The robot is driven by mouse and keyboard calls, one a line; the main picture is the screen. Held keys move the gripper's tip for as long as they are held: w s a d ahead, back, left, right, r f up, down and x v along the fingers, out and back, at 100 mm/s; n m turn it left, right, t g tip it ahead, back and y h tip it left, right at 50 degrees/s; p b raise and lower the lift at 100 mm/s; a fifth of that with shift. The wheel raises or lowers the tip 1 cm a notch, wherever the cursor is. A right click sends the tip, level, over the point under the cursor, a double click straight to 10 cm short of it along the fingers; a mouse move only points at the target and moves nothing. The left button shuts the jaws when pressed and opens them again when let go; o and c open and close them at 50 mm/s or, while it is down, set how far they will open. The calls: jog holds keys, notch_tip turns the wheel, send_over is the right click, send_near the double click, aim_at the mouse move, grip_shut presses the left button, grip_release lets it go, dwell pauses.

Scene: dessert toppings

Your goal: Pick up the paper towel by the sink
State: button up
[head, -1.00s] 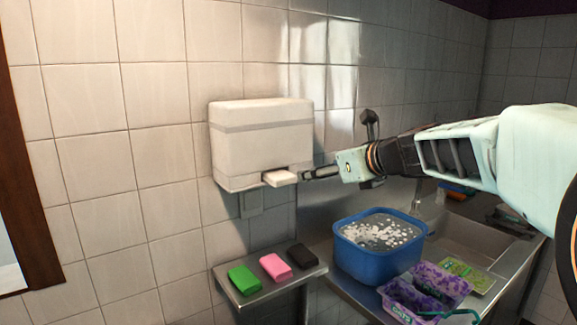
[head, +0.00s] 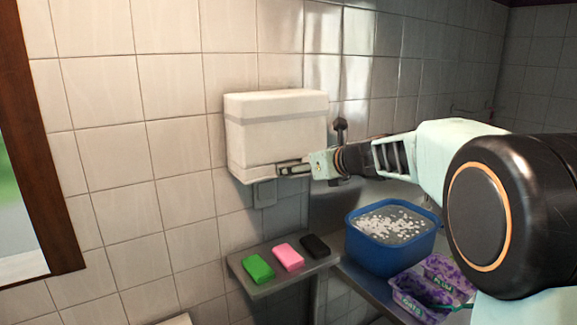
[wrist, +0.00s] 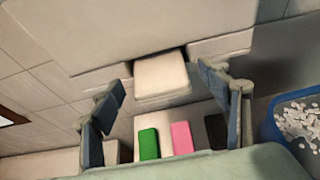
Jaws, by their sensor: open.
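The paper towel (wrist: 162,78) is a white folded piece sticking out of the slot under a white wall dispenser (head: 277,125). In the wrist view it lies between the two dark fingers of my gripper (wrist: 160,90), with visible room on both sides. The gripper is open and does not appear to touch the towel. In the head view, my gripper (head: 292,168) is at the dispenser's lower right front, and its fingers hide most of the towel.
Below is a metal shelf (head: 250,289) with green (head: 259,267), pink (head: 288,257) and black (head: 315,246) blocks. To the right, a blue basin (head: 390,255) holds water with white bits. Purple containers (head: 420,305) sit in front of it. The tiled wall is close behind the dispenser.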

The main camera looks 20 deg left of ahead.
jog(key=shift+w+a+f, duration=0.2)
jog(key=shift+w+a, duration=0.2)
jog(key=shift+a, duration=0.05)
jog(key=shift+c, duration=0.5)
jog(key=c, duration=0.8)
jog(key=shift+c, duration=0.2)
jog(key=shift+r, duration=0.1)
jog(key=s+d+b, duration=0.4)
jog(key=s+d, duration=0.8)
jog(key=d, duration=0.1)
jog(key=s+d+f+p, duration=0.3)
jog(key=d+f+p, duration=0.1)
jog(key=d+f, duration=0.6)
jog(key=s+d+f+n+g+y+p, duration=0.1)
jog(key=s+d+f+p, duration=0.3)
jog(key=d+f, duration=0.6)
notch_tip(320, 180, down, 5)
jog(key=shift+d+r+p, duration=0.2)
jog(key=shift+p, duration=0.2)
